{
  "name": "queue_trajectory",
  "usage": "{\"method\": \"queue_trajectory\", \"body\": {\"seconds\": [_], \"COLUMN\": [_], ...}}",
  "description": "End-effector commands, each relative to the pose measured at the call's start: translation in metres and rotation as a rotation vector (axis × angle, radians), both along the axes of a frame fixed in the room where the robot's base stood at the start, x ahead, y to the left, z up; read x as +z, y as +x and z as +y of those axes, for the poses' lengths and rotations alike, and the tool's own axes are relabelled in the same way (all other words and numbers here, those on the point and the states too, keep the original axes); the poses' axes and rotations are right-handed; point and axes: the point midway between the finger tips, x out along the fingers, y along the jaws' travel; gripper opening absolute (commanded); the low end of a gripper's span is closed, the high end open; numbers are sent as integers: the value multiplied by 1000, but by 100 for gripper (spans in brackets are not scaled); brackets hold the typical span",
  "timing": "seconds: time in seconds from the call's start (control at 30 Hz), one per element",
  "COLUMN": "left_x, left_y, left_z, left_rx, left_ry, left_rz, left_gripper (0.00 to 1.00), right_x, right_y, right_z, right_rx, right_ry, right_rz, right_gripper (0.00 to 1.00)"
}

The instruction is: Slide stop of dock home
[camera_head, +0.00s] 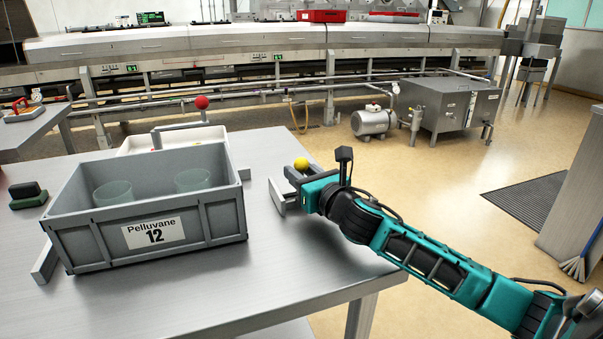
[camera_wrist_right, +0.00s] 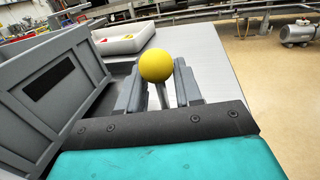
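A yellow ball knob (camera_head: 301,163) stands on the table right of the grey crate. In the right wrist view the yellow knob (camera_wrist_right: 156,65) tops a thin metal stem (camera_wrist_right: 162,96). My right gripper (camera_head: 284,185) is at this knob, its two fingers apart on either side of the stem; the wrist view shows gaps there, and the fingers do not look closed on it. A grey crate (camera_head: 207,222) marked "Pelluvane 12" sits between low grey side pieces (camera_head: 45,262). A red ball knob (camera_head: 201,102) on a bent bar stands behind the crate. My left gripper is not in view.
Glass cups (camera_head: 193,179) stand inside the crate. A white tray (camera_head: 135,143) lies behind it, and a dark green block (camera_head: 27,195) lies at left. The metal table (camera_head: 240,285) is clear in front. A crate wall (camera_wrist_right: 50,95) rises left of my gripper.

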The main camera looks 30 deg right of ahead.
Motion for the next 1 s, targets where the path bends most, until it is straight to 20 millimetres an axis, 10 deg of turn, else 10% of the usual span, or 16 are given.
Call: {"method": "queue_trajectory", "body": {"seconds": [0.27, 0.73, 1.0], "left_x": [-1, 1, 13], "left_y": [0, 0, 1], "left_z": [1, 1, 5], "left_rx": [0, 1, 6], "left_ry": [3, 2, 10], "left_rz": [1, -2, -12], "left_gripper": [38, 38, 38], "right_x": [0, 7, 11], "right_y": [0, 1, 10], "right_z": [0, 1, 39], "right_rx": [0, 1, 2], "right_ry": [0, -2, 1], "right_rz": [0, -14, -17], "right_gripper": [0, 0, 0]}}
